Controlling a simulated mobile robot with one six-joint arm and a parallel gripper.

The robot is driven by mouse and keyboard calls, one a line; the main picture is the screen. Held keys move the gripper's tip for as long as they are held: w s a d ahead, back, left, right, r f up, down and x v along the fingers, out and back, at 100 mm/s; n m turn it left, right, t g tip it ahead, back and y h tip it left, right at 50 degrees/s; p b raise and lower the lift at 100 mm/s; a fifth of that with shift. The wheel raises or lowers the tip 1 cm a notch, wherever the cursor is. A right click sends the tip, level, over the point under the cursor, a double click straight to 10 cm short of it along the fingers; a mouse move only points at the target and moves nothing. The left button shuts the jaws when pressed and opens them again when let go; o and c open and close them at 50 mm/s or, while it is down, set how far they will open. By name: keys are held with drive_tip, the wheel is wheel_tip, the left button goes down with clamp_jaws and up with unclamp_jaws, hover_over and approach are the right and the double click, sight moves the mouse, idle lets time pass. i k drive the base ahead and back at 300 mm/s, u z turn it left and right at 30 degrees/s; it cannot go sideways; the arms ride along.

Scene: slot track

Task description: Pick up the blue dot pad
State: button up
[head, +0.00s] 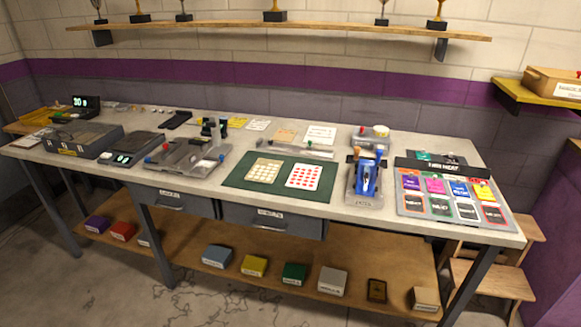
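I cannot make out a pad with blue dots in the head view. A white sheet or pad with red dots (304,176) lies on the dark green mat (234,182) at the middle of the bench. A beige pad with rows of pale marks (264,171) lies on the mat just left of it. A blue-handled device (367,178) stands on a grey base right of the mat. My gripper is not in view.
The long grey workbench (344,217) also carries a card board (452,193) at right, a grey jig (186,157) and a grey case (80,140) at left. Several small boxes, one light blue (217,256), stand on the lower wooden shelf. A wooden step stool (493,278) stands at right.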

sight(379, 153)
drive_tip(key=u, duration=0.05)
drive_tip(key=i, duration=1.2)
drive_tip(key=u, duration=0.4)
